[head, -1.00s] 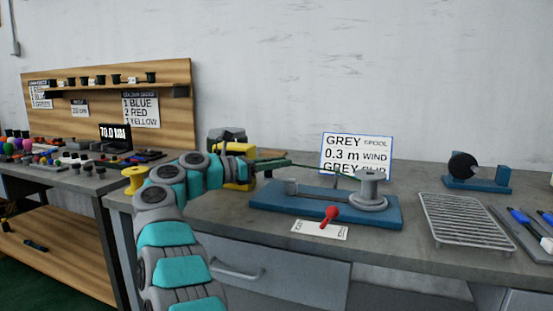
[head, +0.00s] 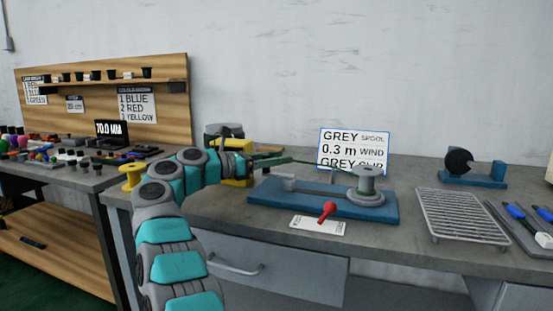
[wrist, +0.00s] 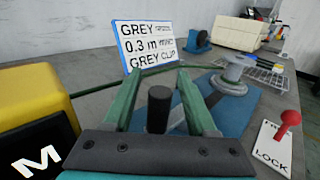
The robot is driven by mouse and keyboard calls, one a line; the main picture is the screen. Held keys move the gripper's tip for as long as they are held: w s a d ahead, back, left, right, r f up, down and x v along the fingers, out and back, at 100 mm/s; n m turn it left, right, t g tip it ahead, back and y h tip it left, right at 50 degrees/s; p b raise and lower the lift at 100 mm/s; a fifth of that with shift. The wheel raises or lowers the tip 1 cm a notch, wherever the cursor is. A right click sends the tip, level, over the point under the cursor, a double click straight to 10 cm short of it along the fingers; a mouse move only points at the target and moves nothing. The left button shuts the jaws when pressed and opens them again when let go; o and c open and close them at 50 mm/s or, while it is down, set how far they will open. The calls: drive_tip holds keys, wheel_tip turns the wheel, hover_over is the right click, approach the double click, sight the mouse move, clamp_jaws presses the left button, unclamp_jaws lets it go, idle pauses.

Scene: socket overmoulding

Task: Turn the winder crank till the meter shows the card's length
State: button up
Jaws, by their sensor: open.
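The card (head: 353,149) stands behind the winder and reads GREY SPOOL, 0.3 m WIND, GREY CLIP; it also shows in the wrist view (wrist: 146,43). The blue winder base (head: 300,204) carries a grey spool (head: 367,182), also at right in the wrist view (wrist: 232,76). My gripper (wrist: 158,82) is open, its green fingers either side of a black upright knob (wrist: 159,108); contact cannot be told. The yellow meter (wrist: 30,92) is at left in the wrist view, its dark face showing only an M; any number is out of view. In the head view my arm partly hides it.
A red lever (head: 327,209) stands by a FREE/LOCK plate (head: 318,226) in front of the winder. A wire rack (head: 460,216) and a blue stand (head: 474,173) are at right. A green strand runs toward the spool. A yellow spool (head: 131,176) is left of my arm.

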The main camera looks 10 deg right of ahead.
drive_tip(key=shift+v, duration=3.9)
drive_tip(key=shift+a, duration=0.1)
